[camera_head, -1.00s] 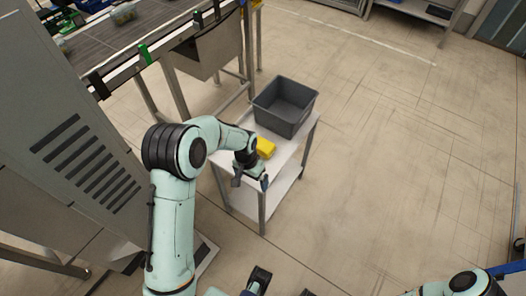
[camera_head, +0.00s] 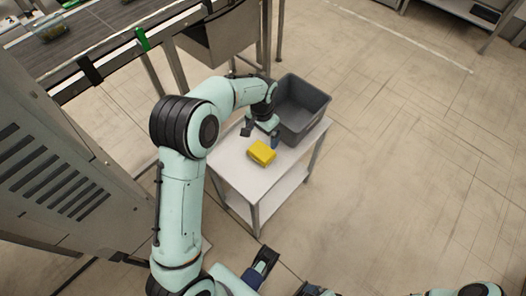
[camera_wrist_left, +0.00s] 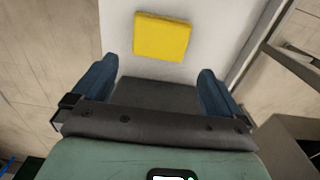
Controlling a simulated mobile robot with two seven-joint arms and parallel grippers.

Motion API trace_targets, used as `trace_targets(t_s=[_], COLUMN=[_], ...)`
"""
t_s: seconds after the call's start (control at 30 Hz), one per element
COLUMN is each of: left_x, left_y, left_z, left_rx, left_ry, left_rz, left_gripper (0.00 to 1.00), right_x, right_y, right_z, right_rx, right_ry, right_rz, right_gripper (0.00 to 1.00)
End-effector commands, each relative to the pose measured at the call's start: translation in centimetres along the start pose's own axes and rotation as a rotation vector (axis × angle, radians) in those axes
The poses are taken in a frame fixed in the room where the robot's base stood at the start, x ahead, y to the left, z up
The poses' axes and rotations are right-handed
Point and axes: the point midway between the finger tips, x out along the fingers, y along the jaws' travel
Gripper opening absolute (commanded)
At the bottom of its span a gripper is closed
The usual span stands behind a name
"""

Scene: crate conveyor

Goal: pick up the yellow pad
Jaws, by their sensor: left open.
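The yellow pad (camera_head: 261,153) lies flat on the white top of a small table, in front of the grey crate. It also shows in the left wrist view (camera_wrist_left: 162,37), at the upper middle, on the white surface. My left gripper (camera_head: 261,137) is open and empty, just behind the pad in the head view and apart from it. In the left wrist view the two blue fingers of the left gripper (camera_wrist_left: 158,70) are spread wide, with the pad beyond their tips. Parts of my right arm show at the bottom edge of the head view; its jaws are not clear.
The grey crate (camera_head: 318,122) stands empty at the back of the table (camera_head: 236,169), close to my left wrist. A conveyor (camera_head: 100,30) runs at the upper left. A large grey cabinet (camera_head: 50,180) stands at the left. The floor at the right is clear.

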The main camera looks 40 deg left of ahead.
Motion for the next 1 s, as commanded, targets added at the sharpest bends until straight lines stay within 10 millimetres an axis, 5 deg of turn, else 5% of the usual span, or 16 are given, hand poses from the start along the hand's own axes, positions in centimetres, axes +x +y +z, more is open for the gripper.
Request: trace_targets(t_s=[0.63, 0.97, 1.0], left_x=[8.0, 8.6, 8.6], left_y=[0.0, 0.0, 0.0], left_z=[0.7, 0.6, 0.6], left_rx=[0.001, 0.000, 0.000], left_ry=[-0.001, 0.001, 0.001], left_rz=[0.000, 0.000, 0.000], left_gripper=[1.00, 1.00, 0.87], right_x=[1.1, 1.1, 1.1], right_y=[0.1, 0.1, 0.1], right_z=[-0.7, -0.8, -0.8], right_rx=[-0.003, -0.003, -0.003], right_ry=[0.019, 0.021, 0.021], right_rz=[-0.004, -0.005, -0.005], right_gripper=[0.96, 0.96, 0.96])
